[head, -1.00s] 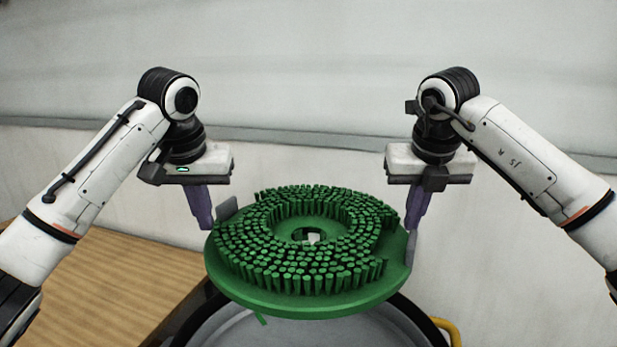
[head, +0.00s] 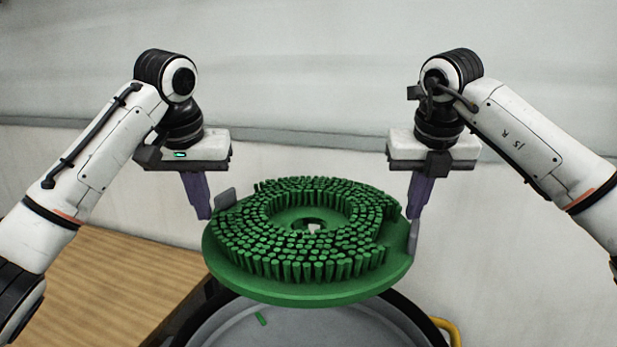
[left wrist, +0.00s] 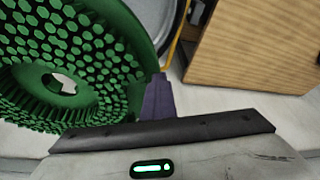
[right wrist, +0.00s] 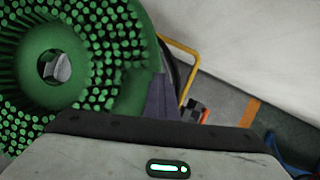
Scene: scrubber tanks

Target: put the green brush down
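The round green brush (head: 310,287) lies flat, bristles up, in the air above the drum-like tank. It also shows in the left wrist view (left wrist: 125,40) and the right wrist view (right wrist: 125,95). My left gripper (head: 203,210) has its purple finger at the brush's left rim. My right gripper (head: 414,212) has its purple finger at the right rim. Both appear shut on the rim, and the brush hangs between them. Grey tabs stand at the rim beside each finger. The grip contact is partly hidden.
The grey tank (head: 300,325) with a dark rim is below the brush. A small green strip (head: 262,318) shows at it. A yellow handle (head: 450,328) is at its right. A wooden surface (head: 110,285) is at left. A pale wall stands behind.

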